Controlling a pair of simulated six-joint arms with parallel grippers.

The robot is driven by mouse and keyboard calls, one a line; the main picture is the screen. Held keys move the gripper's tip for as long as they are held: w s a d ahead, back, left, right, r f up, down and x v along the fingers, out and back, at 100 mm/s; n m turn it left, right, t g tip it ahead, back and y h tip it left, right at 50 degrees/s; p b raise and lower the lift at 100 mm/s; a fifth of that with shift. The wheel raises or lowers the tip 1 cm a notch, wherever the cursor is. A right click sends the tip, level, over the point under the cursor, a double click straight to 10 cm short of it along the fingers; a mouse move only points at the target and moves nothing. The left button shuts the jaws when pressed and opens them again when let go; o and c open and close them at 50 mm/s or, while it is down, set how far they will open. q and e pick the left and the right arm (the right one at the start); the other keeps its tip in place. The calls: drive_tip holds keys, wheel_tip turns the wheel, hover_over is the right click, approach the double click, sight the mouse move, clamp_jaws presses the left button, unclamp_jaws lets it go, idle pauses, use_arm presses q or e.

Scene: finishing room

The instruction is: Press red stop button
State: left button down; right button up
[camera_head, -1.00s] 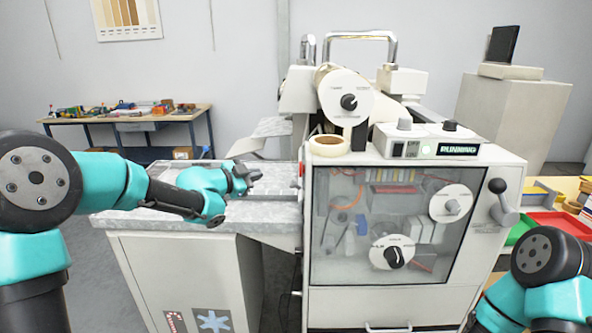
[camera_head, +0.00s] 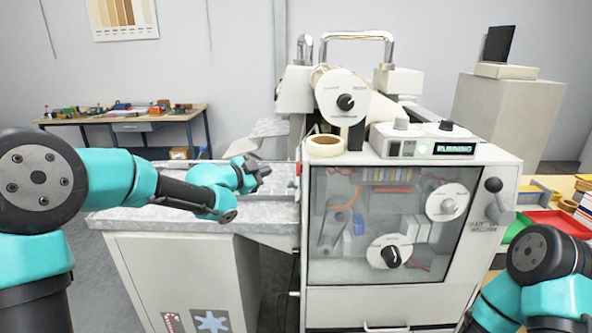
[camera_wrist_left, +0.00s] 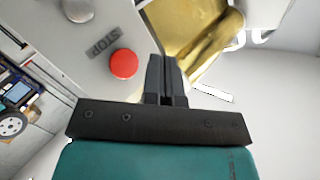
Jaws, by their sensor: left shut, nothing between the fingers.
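The round red stop button (camera_wrist_left: 124,64) shows in the left wrist view on a pale panel, beside a dark label reading STOP (camera_wrist_left: 104,43). In the head view a small red spot (camera_head: 298,168) at the left edge of the machine appears to be the same button. My left gripper (camera_head: 267,172) is shut and empty, just left of the machine's side. In the left wrist view its fingertips (camera_wrist_left: 163,58) lie to the right of the button, with a gap in the picture; I cannot tell the depth between them. My right gripper is outside the frames.
The white machine (camera_head: 400,278) has a glass front and a lit display (camera_head: 454,149) reading RUNNING. A tape roll (camera_head: 325,146) sits on top. A grey worktop (camera_head: 190,228) lies below my left arm. A bench (camera_head: 130,122) with clutter stands at the back left.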

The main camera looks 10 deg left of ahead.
use_arm(q)
drive_tip(key=shift+w+d, duration=0.25)
drive_tip(key=shift+d, duration=1)
drive_tip(key=shift+w+d, duration=0.2)
drive_tip(key=shift+d, duration=1.05)
drive_tip(key=shift+d, duration=0.15)
drive_tip(key=shift+d, duration=0.25)
drive_tip(key=shift+w+d, duration=0.15)
drive_tip(key=shift+d, duration=0.25)
idle(0.9)
drive_tip(key=shift+s+a, duration=0.2)
drive_tip(key=shift+a, duration=0.6)
drive_tip(key=shift+s+a, duration=0.2)
drive_tip(key=shift+a, duration=1.05)
drive_tip(key=shift+s+a, duration=0.2)
drive_tip(key=shift+a, duration=1.05)
